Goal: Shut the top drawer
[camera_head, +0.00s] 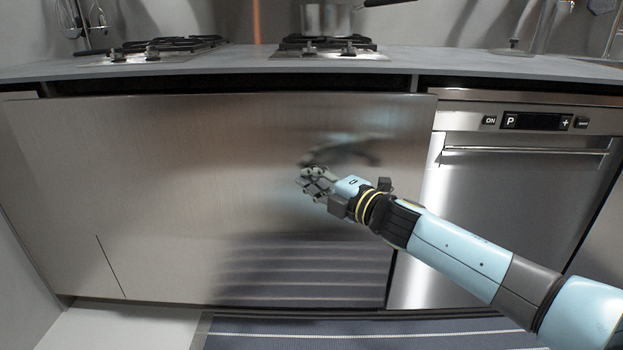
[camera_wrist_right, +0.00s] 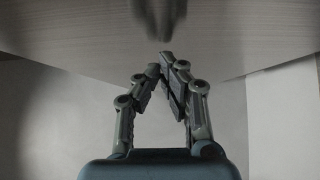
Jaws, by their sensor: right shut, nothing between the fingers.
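The top drawer's wide brushed-steel front (camera_head: 130,170) fills the middle and left of the head view. A dark gap runs along its upper edge under the counter, and its right edge seems to stand out past the dishwasher, so it looks a little open. My right gripper (camera_head: 307,183) is shut and empty in front of the right half of this front; I cannot tell whether it touches. In the right wrist view, the closed fingertips (camera_wrist_right: 166,62) point at the steel front (camera_wrist_right: 70,30), which shows their blurred dark reflection. My left gripper is out of view.
A dishwasher (camera_head: 520,190) with a bar handle stands to the right, behind my right arm. The counter (camera_head: 430,62) above carries gas burners and a pot (camera_head: 325,20). A striped runner (camera_head: 330,335) lies on the floor below.

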